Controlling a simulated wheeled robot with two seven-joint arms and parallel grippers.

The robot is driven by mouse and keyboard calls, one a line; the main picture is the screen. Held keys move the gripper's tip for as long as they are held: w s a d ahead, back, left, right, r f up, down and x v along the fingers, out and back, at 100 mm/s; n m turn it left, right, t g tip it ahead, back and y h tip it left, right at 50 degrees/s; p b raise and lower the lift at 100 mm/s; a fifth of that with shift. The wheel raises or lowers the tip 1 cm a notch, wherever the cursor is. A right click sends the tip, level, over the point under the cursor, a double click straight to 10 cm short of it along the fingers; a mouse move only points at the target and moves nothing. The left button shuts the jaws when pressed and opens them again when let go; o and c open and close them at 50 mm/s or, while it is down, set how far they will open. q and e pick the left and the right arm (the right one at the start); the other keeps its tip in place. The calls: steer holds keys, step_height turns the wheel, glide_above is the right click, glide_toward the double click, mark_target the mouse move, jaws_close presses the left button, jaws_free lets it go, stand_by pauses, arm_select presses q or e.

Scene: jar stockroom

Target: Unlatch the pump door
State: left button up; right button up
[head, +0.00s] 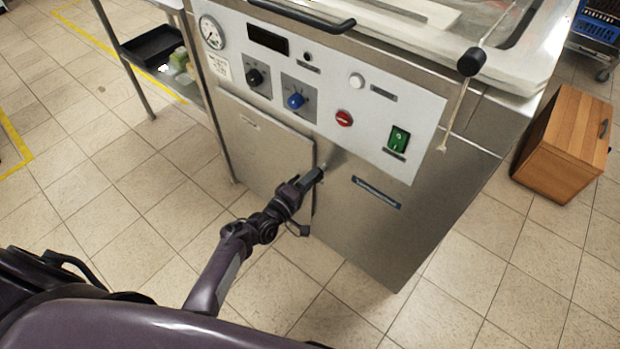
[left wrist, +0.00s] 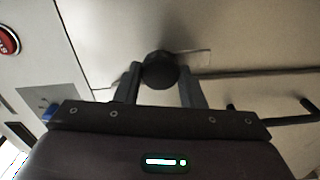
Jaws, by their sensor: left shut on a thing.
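The pump door (head: 262,150) is a flat steel panel low on the left of the steel machine's front. It looks closed, flush with the front around it. My left gripper (head: 317,174) is at the door's right edge. In the left wrist view, a round dark latch knob (left wrist: 160,71) sits between the two fingers of the left gripper (left wrist: 160,88), which is shut on it. A pale plate shows beside the knob, next to the door seam. In the head view the gripper mostly hides the knob. My right gripper is not in view.
The control panel (head: 318,91) above the door carries a gauge, a blue knob (head: 295,101), a red button (head: 344,118) and a green switch (head: 398,139). A wooden cabinet (head: 563,145) stands on the right. The tiled floor in front of the machine is clear.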

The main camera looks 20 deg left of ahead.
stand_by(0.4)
arm_select(q)
steer(key=o, duration=1)
steer(key=p+v, duration=0.1)
steer(key=v, duration=0.6)
steer(key=shift+s+a, duration=0.15)
steer(key=shift+s, duration=0.2)
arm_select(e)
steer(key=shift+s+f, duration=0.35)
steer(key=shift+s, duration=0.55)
